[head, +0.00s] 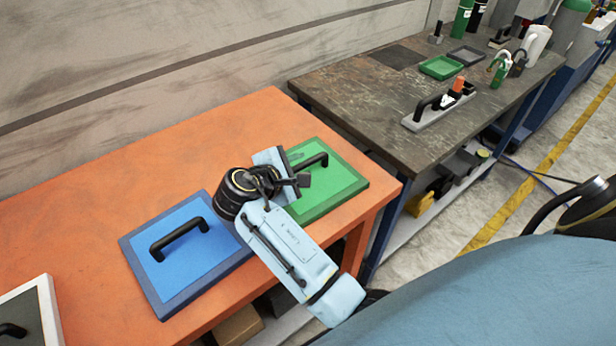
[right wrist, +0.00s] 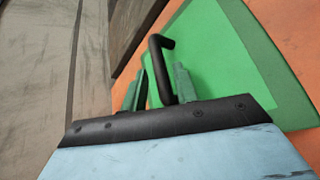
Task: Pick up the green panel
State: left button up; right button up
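The green panel (head: 335,190) lies flat at the right end of the orange table, with a black bar handle (head: 313,160) on top. The panel also fills much of the right wrist view (right wrist: 210,50). My right gripper (head: 303,180) is over the panel's near left part, at the handle, and its wrist hides that side. In the right wrist view my two fingers (right wrist: 162,88) stand apart with the handle (right wrist: 160,70) between them. Contact with the handle cannot be made out. My left gripper is not in view.
A blue panel (head: 205,255) with a black handle lies left of my right arm on the orange table (head: 150,160). A grey panel (head: 45,310) is at the lower left. A dark workbench (head: 370,110) with tools and a green tray (head: 441,68) stands beyond, at right.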

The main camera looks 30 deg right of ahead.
aim_at(304, 165)
jog(key=x, duration=0.4)
jog(key=shift+s, duration=0.1)
grip_shut()
